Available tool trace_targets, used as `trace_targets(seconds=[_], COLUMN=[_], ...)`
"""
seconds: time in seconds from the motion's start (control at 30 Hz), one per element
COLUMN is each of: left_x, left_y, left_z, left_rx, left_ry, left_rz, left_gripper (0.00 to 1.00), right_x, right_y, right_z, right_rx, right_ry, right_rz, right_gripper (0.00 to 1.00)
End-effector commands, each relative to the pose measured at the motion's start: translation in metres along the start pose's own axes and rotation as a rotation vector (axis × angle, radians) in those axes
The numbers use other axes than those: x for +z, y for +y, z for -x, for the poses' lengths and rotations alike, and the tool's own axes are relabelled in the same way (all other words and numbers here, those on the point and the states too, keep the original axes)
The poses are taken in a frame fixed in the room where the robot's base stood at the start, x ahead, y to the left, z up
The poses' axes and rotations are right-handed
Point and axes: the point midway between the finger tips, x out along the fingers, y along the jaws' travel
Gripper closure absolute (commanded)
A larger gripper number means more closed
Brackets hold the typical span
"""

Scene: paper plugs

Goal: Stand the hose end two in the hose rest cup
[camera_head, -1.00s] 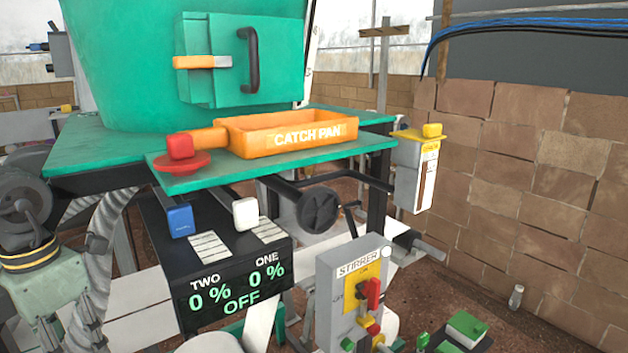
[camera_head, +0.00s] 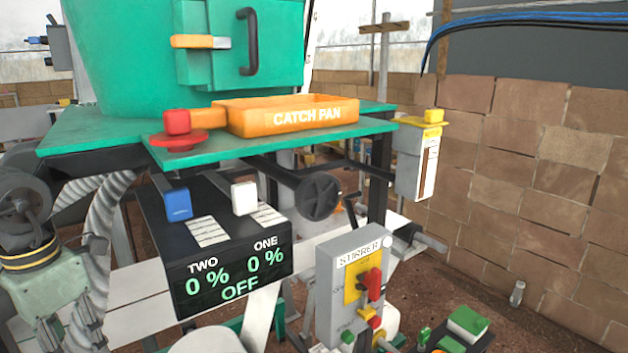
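I cannot pick out a hose end marked two or a hose rest cup for certain. A grey corrugated hose (camera_head: 103,205) runs down at the left, and its end is not clear. A dark panel (camera_head: 218,262) reads "TWO 0 %", "ONE 0 %" and "OFF". A blue block (camera_head: 178,205) stands at its back on the TWO side and a white block (camera_head: 244,198) on the ONE side.
The orange catch pan (camera_head: 293,117) lies on a green table (camera_head: 95,137), beside a red knob (camera_head: 177,122). A grey stirrer box (camera_head: 345,300) stands front right. A yellow-topped box (camera_head: 413,165) hangs at the table's right. A brick wall (camera_head: 560,180) closes the right side.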

Motion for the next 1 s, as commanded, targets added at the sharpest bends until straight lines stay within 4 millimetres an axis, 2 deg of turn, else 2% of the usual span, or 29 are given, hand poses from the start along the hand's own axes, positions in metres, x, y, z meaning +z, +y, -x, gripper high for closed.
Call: trace_targets(seconds=[0.03, 0.07, 0.3, 0.67, 1.0], left_x=[0.000, 0.000, 0.000, 0.000, 0.000], left_y=[0.000, 0.000, 0.000, 0.000, 0.000], left_z=[-0.001, 0.000, 0.000, 0.004, 0.036], left_rx=[0.001, 0.001, 0.000, 0.000, 0.000], left_ry=[-0.001, -0.001, -0.001, 0.000, -0.001], left_rz=[0.000, 0.000, 0.000, 0.000, 0.001], left_gripper=[1.00, 0.65, 0.45, 0.45, 0.45], right_x=[0.000, 0.000, 0.000, 0.001, -0.001], right_y=[0.000, 0.000, 0.001, 0.003, 0.004], right_z=[-0.001, 0.000, 0.000, 0.002, 0.021], right_rx=[0.000, 0.000, 0.001, 0.004, 0.004], right_ry=[0.000, 0.000, 0.000, -0.001, -0.001], right_rz=[0.000, 0.000, 0.001, 0.002, 0.002], right_gripper=[0.44, 0.44, 0.44, 0.44, 0.44])
